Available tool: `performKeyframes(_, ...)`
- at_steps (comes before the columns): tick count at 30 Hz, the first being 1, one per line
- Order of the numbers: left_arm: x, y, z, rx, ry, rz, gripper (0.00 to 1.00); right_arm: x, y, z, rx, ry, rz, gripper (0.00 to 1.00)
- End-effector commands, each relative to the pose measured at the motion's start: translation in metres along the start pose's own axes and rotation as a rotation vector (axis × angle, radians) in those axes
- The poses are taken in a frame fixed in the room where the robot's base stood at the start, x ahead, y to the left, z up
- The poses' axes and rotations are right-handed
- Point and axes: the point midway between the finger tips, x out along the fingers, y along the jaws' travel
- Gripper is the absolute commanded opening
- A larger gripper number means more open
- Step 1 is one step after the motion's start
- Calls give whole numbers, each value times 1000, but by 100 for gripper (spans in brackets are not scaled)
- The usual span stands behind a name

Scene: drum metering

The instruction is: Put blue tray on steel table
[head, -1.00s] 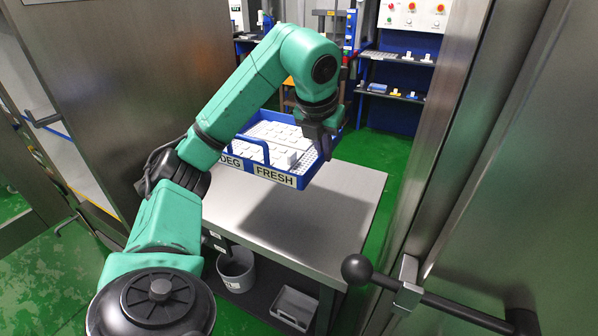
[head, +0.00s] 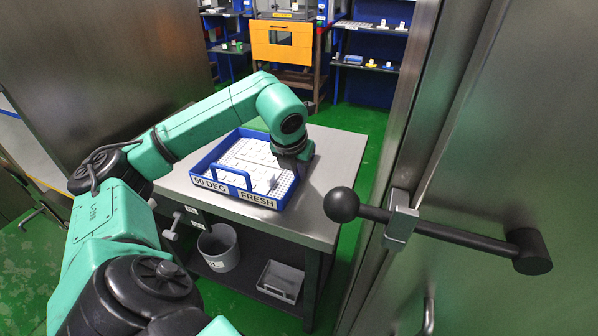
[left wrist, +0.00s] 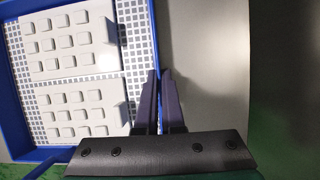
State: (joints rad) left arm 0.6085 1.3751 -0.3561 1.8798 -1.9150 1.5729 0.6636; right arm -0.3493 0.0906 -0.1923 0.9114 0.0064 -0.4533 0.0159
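The blue tray (head: 233,192) has "60 DEG" and "FRESH" labels on its front and a blue handle. It holds white blocks on a perforated white base. It looks level and appears to rest on the steel table (head: 338,165), near its front left part; a tiny gap underneath cannot be ruled out. My left gripper (head: 299,172) is at the tray's right side. In the left wrist view its two fingers (left wrist: 159,100) straddle the tray's right wall (left wrist: 156,35), closed on it. My right gripper is not in view.
A steel door with a black ball-ended handle (head: 342,205) stands close on the right. A steel panel (head: 110,60) rises on the left. A grey bucket (head: 218,250) and a grey bin (head: 281,281) sit on the lower shelf. The tabletop right of the tray is bare.

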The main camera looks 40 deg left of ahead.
Motion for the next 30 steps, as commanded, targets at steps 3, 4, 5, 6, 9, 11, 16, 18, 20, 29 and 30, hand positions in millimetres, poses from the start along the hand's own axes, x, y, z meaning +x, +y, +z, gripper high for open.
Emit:
performKeyframes(3, 0, 0, 0, 0, 0, 0, 35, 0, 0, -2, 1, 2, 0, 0)
performKeyframes(4, 0, 0, 0, 0, 0, 0, 35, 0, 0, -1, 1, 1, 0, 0)
performKeyframes(5, 0, 0, 0, 0, 0, 0, 35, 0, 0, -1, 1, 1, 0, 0)
performKeyframes(6, 0, 0, 0, 0, 0, 0, 35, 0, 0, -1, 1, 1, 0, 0)
performKeyframes(9, 0, 0, 0, 0, 0, 0, 35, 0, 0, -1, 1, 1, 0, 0)
performKeyframes(11, 0, 0, 0, 0, 0, 0, 35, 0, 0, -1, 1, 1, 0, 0)
performKeyframes(16, -12, 0, 1, -1, -2, 0, 35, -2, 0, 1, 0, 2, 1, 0)
performKeyframes(18, -27, 0, 2, 0, -4, 1, 35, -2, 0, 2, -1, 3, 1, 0)
performKeyframes(20, -44, 0, 2, 0, -5, -1, 35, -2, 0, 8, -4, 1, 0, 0)
performKeyframes(29, -115, 0, 2, 0, -2, -1, 35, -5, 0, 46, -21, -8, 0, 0)
performKeyframes(30, -119, 0, 2, 0, -1, -1, 35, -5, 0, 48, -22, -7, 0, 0)
